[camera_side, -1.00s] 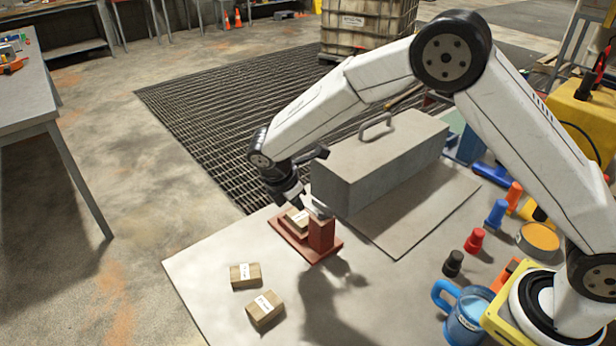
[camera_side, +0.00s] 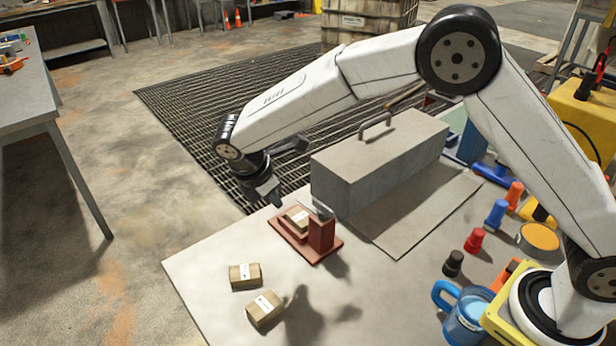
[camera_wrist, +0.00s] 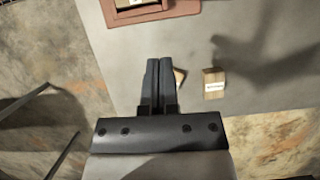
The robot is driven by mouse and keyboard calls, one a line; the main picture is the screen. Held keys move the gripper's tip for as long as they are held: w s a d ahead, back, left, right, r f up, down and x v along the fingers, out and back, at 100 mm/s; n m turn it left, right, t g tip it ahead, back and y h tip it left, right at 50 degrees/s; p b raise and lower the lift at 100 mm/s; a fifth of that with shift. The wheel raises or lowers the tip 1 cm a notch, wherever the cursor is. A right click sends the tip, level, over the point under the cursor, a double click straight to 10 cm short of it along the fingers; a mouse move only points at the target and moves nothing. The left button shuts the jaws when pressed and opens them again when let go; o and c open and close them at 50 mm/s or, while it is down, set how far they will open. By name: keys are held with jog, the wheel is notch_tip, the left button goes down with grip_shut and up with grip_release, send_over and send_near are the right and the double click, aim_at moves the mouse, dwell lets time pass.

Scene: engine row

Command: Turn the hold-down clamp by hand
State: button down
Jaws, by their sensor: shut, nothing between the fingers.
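The red-brown fixture (camera_side: 291,246) stands on the grey work surface. Its post (camera_side: 322,234) is at the right of the base. A small pale grey metal piece, which looks like the hold-down clamp (camera_side: 322,208), sits on top of the post; its exact angle is hard to tell. A labelled wooden block (camera_side: 297,217) lies in the fixture, left of the post. My gripper (camera_side: 274,199) is shut and empty, up and left of the fixture, apart from it. In the wrist view the closed fingers (camera_wrist: 159,64) show, with the fixture's edge (camera_wrist: 180,9) at the top; the clamp is not seen there.
Two loose labelled blocks (camera_side: 245,276) (camera_side: 265,309) lie on the near left of the work surface. A large grey box with a handle (camera_side: 375,165) stands close behind the fixture.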

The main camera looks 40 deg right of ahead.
jog(key=shift+v, duration=2.45)
jog(key=shift+s, duration=0.15)
jog(key=s+d+f+m+t+y, duration=0.1)
jog(key=s+d+m+y, duration=0.1)
jog(key=s+d+m, duration=0.6)
jog(key=s+d+f+m+t+y, duration=0.1)
jog(key=s+d+f+m+y, duration=0.1)
jog(key=s+d+m, duration=0.7)
jog(key=shift+s+d+f+m+t, duration=0.35)
jog(key=shift+s+d, duration=0.5)
jog(key=shift+s, duration=0.4)
